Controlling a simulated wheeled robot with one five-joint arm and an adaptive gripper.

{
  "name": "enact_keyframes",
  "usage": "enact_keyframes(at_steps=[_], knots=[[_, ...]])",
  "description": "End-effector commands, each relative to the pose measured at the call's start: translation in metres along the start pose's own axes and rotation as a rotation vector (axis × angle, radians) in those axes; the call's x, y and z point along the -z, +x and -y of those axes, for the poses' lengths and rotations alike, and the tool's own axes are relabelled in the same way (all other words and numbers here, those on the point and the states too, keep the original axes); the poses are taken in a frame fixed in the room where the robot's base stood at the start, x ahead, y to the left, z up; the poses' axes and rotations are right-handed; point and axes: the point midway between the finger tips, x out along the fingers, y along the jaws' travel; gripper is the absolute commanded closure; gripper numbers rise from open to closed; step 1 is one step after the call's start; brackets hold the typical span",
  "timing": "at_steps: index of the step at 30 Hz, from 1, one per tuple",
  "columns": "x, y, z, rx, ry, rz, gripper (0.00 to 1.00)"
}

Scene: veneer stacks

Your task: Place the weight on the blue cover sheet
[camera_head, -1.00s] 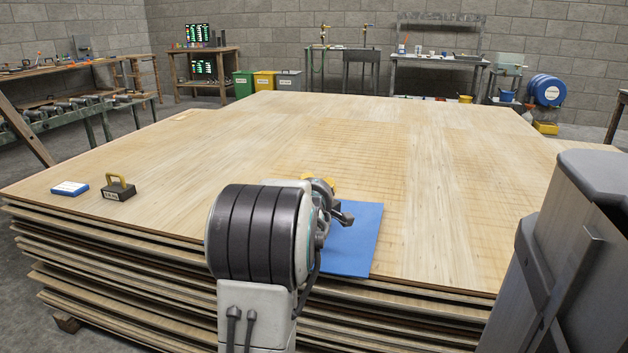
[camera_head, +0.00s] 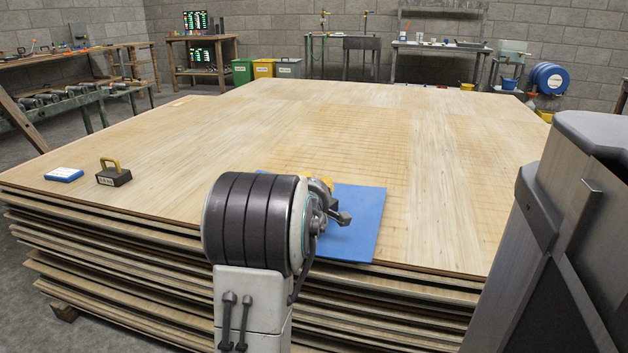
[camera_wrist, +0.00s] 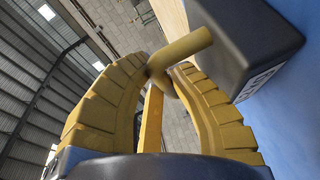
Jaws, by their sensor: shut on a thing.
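My gripper (camera_wrist: 163,68) has ribbed yellow fingers shut on the yellow handle (camera_wrist: 185,48) of a black weight (camera_wrist: 250,40) in the wrist view. The weight's dark block is at the upper right, with a pale label partly showing. A blue surface, the cover sheet (camera_wrist: 295,115), lies beside the block; I cannot tell whether they touch. In the head view the blue cover sheet (camera_head: 360,220) lies flat at the near edge of the veneer stack, partly hidden by my arm. My arm mostly hides the gripper and the held weight there.
The wide veneer stack (camera_head: 270,130) has a mostly clear top. A second black weight with a yellow handle (camera_head: 114,176) stands at its left, beside a small blue-and-white box (camera_head: 64,174). Bins (camera_head: 264,68) and benches stand far behind.

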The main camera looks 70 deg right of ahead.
Motion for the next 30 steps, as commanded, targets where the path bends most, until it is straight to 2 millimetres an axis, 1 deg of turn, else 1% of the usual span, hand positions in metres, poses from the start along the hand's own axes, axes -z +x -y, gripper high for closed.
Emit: enact_keyframes(at_steps=[1, 9, 10, 17, 24, 28, 30], knots=[[0.0014, -0.0004, -0.0073, -0.016, 0.000, -0.003, 1.00], [0.0008, 0.0002, -0.0037, -0.016, 0.000, -0.003, 1.00], [-0.0003, 0.0004, 0.0018, -0.001, 0.000, 0.000, 0.81], [-0.0002, 0.0003, 0.0014, 0.000, 0.000, 0.000, 0.60], [-0.0001, 0.0002, 0.0011, 0.000, 0.000, 0.000, 0.60], [0.0007, -0.0006, -0.0031, 0.000, 0.000, 0.000, 0.60], [0.0004, -0.0070, -0.0016, 0.001, 0.000, 0.000, 0.60]])
